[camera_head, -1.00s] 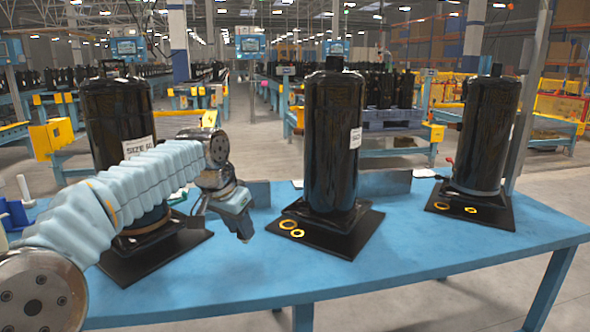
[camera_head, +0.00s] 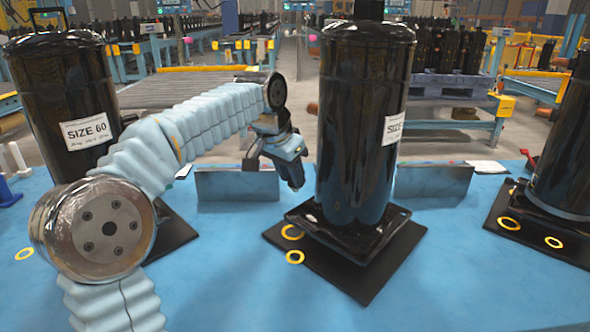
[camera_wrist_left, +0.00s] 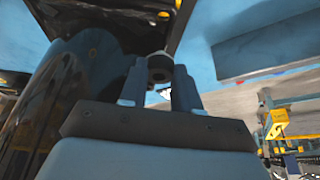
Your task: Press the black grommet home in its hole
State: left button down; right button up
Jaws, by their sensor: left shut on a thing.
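My left gripper (camera_head: 290,172) hangs beside the left side of the middle black compressor (camera_head: 365,125), above the table. In the left wrist view its two fingers (camera_wrist_left: 160,80) are closed on a small round black piece, the black grommet (camera_wrist_left: 160,66), held at the fingertips. The middle compressor's dark base plate (camera_head: 350,262) carries two yellow rings (camera_head: 295,257) at its left edge. I cannot tell which hole the grommet belongs to. My right gripper is not in view.
Black compressors stand at left (camera_head: 65,95) and right (camera_head: 572,150) on dark plates. Low grey metal plates (camera_head: 236,184) stand upright on the blue table (camera_head: 225,265) behind the middle one.

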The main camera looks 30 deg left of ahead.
pick_arm(q)
jog(key=shift+s+a+f, duration=0.15)
jog(key=shift+s, duration=0.3)
jog(key=b, duration=0.4)
send_over(288, 218)
notch_tip(288, 218, down, 5)
jog(key=shift+f, duration=0.15)
dwell(1.6)
jog(key=shift+f+b, duration=0.8)
jog(key=shift+f, duration=0.45)
